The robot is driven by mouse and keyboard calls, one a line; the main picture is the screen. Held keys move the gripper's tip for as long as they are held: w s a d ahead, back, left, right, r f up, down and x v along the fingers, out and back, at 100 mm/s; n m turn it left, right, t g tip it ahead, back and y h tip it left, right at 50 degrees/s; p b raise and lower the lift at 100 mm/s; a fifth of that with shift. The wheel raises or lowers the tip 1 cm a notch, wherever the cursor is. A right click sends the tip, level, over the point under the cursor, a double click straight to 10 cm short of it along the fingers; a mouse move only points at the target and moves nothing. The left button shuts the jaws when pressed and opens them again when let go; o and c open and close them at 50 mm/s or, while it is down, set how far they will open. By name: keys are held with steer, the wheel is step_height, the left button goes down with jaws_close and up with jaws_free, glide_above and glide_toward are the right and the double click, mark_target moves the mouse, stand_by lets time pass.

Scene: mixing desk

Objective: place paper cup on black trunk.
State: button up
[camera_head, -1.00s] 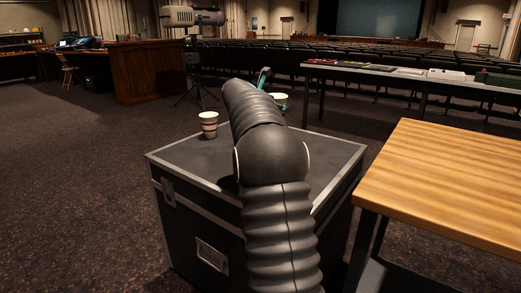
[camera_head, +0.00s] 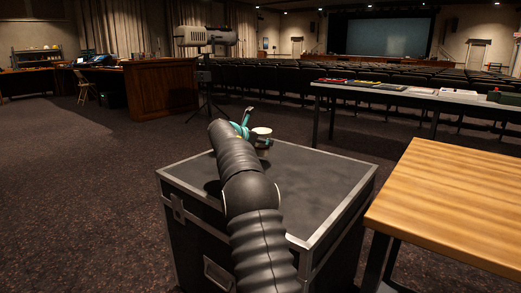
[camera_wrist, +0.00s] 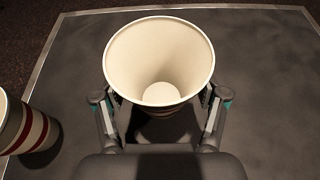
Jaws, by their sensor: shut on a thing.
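My gripper (camera_wrist: 161,112) is shut on a white paper cup (camera_wrist: 160,55), with one finger on each side of it. The cup is upright, its open mouth towards the wrist camera, and looks empty. In the head view this cup (camera_head: 262,131) shows beside the teal part of my gripper, over the far part of the black trunk (camera_head: 310,185). I cannot tell whether its base touches the top. A second paper cup (camera_wrist: 32,132) with dark red bands stands on the trunk at the left of the wrist view, apart from the held cup. My arm hides it in the head view.
The near and right parts of the trunk top are clear. A wooden table (camera_head: 450,190) stands close on the right. A long dark table (camera_head: 420,96) with items is behind it. A stage light on a stand (camera_head: 206,40) rises beyond the trunk at the left.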

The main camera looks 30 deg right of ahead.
mark_target(256, 147)
steer(key=shift+f+b, duration=0.3)
steer(key=shift+f, duration=1.25)
steer(key=shift+f, duration=0.15)
steer(key=o, duration=0.8)
steer(key=shift+a+r, duration=0.3)
steer(key=v, duration=1.1)
steer(key=shift+s+a, duration=0.2)
steer(key=shift+s, duration=0.1)
